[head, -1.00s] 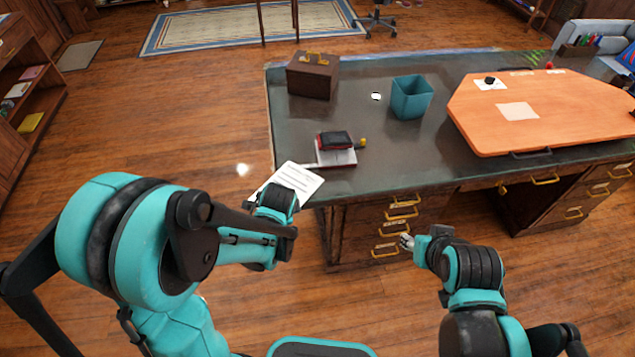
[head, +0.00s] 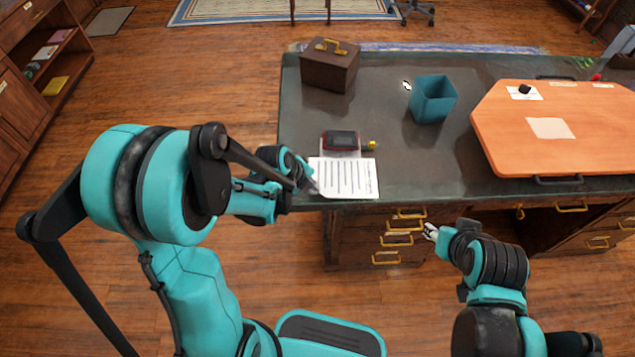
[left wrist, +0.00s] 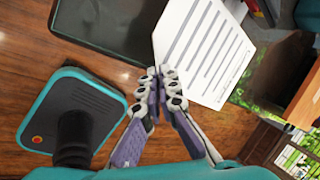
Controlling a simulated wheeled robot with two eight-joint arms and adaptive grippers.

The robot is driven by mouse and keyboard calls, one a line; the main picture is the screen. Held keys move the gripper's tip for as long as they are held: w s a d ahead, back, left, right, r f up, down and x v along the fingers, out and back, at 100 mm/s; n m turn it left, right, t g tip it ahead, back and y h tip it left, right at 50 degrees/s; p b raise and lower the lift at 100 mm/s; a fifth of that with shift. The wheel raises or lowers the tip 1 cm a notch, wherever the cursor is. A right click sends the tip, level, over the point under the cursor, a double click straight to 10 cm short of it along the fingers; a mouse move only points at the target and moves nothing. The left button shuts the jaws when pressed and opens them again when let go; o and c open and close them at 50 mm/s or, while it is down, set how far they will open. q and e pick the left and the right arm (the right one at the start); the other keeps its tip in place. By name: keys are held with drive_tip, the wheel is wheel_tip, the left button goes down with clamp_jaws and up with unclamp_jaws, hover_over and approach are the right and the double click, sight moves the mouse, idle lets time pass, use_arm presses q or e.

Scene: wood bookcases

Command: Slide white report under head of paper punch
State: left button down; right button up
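The white report (head: 345,178), a lined sheet, lies over the desk's near edge, its near end sticking out past it. My left gripper (head: 313,188) is shut on its near-left corner. In the left wrist view the fingertips (left wrist: 160,85) are together at the edge of the sheet (left wrist: 205,52). The paper punch (head: 341,139), with a dark red and black head and a pale base, stands just beyond the sheet. The sheet's far edge meets or overlaps the base; I cannot tell whether it is under the head. My right gripper (head: 430,232) is in front of the drawers, apart from the sheet; its opening is unclear.
On the dark desk (head: 420,160) a small yellow item (head: 372,145) is right of the punch. A brown box (head: 330,66) and a teal bin (head: 432,99) stand further back. An orange board (head: 535,140) covers the right side.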

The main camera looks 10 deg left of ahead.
use_arm(q)
drive_tip(key=shift+w+a+f+b, duration=0.2)
drive_tip(key=shift+w+f+b, duration=0.6)
drive_tip(key=shift+b, duration=0.1)
drive_tip(key=shift+w+a+f+b, duration=0.15)
drive_tip(key=shift+w+f+b, duration=0.5)
drive_tip(key=shift+f+b, duration=0.2)
drive_tip(key=shift+w+a+r, duration=0.15)
drive_tip(key=shift+w, duration=0.55)
drive_tip(key=shift+w+a, duration=0.2)
drive_tip(key=shift+w, duration=0.5)
drive_tip(key=shift+w+a, duration=0.15)
drive_tip(key=shift+w, duration=0.55)
drive_tip(key=shift+w, duration=0.1)
drive_tip(key=c, duration=2.2)
unclamp_jaws()
drive_tip(key=o, duration=0.6)
drive_tip(key=shift+c, duration=0.2)
